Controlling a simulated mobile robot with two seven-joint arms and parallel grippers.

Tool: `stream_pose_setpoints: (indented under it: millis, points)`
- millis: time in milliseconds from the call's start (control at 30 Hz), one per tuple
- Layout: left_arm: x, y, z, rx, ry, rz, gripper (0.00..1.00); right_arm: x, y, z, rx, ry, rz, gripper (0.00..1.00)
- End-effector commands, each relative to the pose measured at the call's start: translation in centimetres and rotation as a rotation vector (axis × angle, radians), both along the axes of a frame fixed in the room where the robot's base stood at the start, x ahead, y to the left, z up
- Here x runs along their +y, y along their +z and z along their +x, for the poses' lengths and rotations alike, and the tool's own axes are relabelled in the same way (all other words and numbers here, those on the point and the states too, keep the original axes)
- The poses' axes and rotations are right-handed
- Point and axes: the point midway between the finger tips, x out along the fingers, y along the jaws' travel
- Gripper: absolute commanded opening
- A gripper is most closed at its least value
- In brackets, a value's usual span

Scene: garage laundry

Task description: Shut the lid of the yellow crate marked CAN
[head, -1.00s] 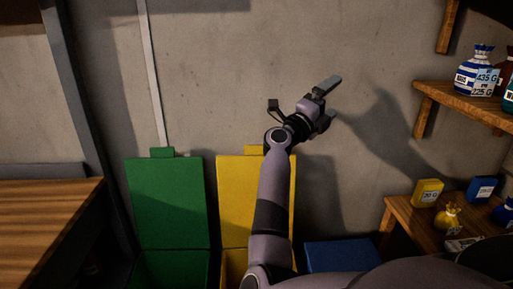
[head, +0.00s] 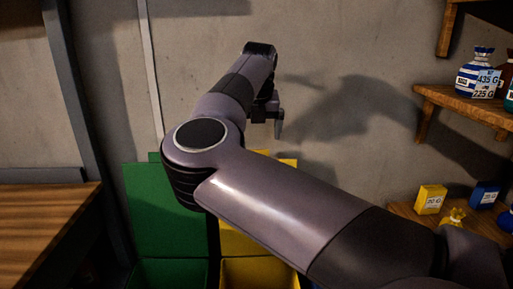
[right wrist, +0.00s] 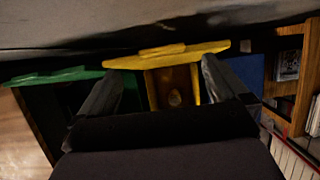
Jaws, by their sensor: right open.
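The yellow crate (head: 260,274) stands on the floor by the wall, with its lid (head: 236,243) raised upright behind it. My right arm hides much of the lid, and no CAN mark shows. In the right wrist view the lid (right wrist: 165,54) is seen from above, nearly edge-on, and the open crate (right wrist: 153,90) shows below it with a small round thing inside. My right gripper (head: 270,117) is in front of the wall, above the lid. Its open, empty fingers also show in the right wrist view (right wrist: 163,72), either side of the lid's middle. My left gripper is not in view.
A green crate (head: 170,273) with its lid (head: 160,215) also upright stands left of the yellow one. Something blue (right wrist: 250,72) lies to the right. A wooden bench (head: 45,225) is at left. Shelves (head: 465,104) with bags and boxes are at right.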

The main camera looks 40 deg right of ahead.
Motion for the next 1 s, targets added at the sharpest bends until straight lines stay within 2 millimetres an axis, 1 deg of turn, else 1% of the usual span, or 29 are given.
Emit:
stream_pose_setpoints:
  millis: [200, 400, 533, 733, 767, 800, 867, 900, 967, 1000]
  points:
    - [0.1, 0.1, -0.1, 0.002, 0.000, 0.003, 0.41, -1.0, -3.3, 0.9, 0.005, -0.003, -0.001, 1.00]
    - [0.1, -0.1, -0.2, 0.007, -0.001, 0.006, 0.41, -1.6, -5.4, 1.6, 0.004, -0.004, -0.003, 1.00]
    - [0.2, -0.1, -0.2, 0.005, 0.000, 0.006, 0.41, -1.7, -5.9, 1.7, 0.002, -0.005, -0.004, 1.00]
    - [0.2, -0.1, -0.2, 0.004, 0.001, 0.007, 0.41, -1.7, -5.9, 1.8, 0.002, -0.005, -0.004, 1.00]
    - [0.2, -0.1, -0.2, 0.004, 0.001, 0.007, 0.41, -1.7, -5.9, 1.8, 0.002, -0.005, -0.004, 0.97]
    - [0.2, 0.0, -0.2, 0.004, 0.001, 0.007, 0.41, -1.7, -5.9, 1.7, 0.003, -0.005, -0.005, 0.84]
    - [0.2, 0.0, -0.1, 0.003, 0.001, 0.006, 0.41, -1.7, -5.9, 1.7, 0.003, -0.005, -0.005, 0.64]
    - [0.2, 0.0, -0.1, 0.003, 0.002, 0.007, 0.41, -1.7, -5.9, 1.7, 0.003, -0.005, -0.005, 0.51]
    - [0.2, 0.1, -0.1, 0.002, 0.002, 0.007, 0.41, -1.7, -5.9, 1.7, 0.003, -0.005, -0.005, 0.32]
    - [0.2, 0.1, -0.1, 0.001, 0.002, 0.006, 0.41, -1.7, -5.9, 1.7, 0.003, -0.005, -0.005, 0.19]
